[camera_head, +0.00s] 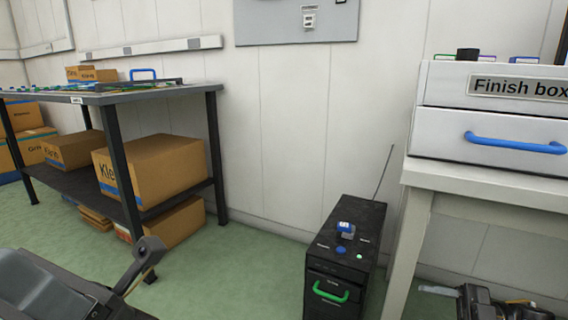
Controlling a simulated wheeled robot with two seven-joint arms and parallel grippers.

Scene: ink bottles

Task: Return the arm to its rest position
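Part of my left arm shows at the lower left, with a thin grey piece reaching up from its end, which may be part of my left gripper (138,268). Whether it is open or shut does not show. A dark mechanical part at the bottom right edge (490,304) may belong to my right arm. It is cut off by the frame, and I cannot make out fingers on it. No held object is visible on either side.
A white unit labelled "Finish box" (500,88) with a blue handle stands on a white table (480,183) at right. A black cabinet (343,262) with a green handle stands at the middle. A dark shelf table (150,94) with cardboard boxes (160,170) is at left. Green floor lies between.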

